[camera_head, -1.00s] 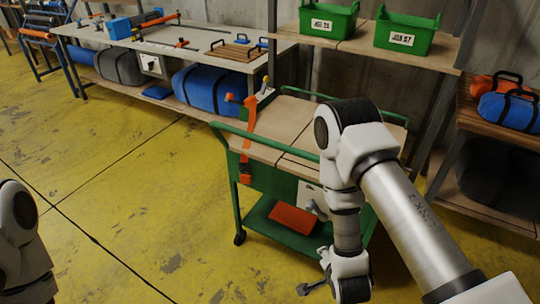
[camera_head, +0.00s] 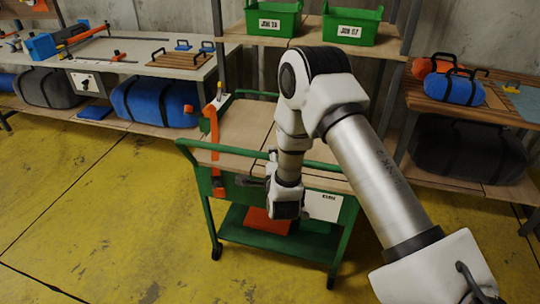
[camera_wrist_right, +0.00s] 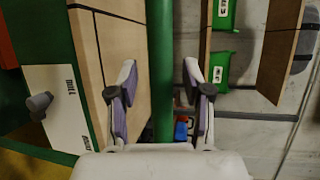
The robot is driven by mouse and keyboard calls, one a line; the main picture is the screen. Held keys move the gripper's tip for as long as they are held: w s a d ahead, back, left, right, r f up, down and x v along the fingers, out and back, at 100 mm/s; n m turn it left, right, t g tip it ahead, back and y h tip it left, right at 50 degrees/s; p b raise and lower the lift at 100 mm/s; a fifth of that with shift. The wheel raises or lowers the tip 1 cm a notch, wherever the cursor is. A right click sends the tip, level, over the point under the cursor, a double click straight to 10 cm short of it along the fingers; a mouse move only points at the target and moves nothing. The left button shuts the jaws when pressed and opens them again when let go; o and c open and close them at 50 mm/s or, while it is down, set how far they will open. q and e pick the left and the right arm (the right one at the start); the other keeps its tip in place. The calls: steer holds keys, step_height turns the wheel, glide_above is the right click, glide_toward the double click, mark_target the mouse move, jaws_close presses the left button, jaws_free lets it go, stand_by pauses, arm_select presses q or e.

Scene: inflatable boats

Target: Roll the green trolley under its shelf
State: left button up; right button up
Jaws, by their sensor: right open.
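The green trolley (camera_head: 222,160) stands in front of the shelf (camera_head: 250,32) with green bins. It has wooden top boards, a green rail and a lower green deck. My right gripper (camera_head: 268,160) is at the near side of the trolley, partly hidden by my wrist. In the right wrist view my right gripper (camera_wrist_right: 160,100) is open, with one finger on each side of the green rail (camera_wrist_right: 161,60). Whether either finger touches the rail cannot be told. My left gripper is out of view.
Two green bins (camera_head: 273,20) stand on the shelf. A workbench (camera_head: 130,55) with blue and grey rolls below is at the left. A wooden rack (camera_head: 460,100) with bags is at the right. The yellow floor (camera_head: 110,200) at the left is clear.

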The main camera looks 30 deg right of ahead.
steer(key=shift+w+d, duration=0.4)
jaws_close()
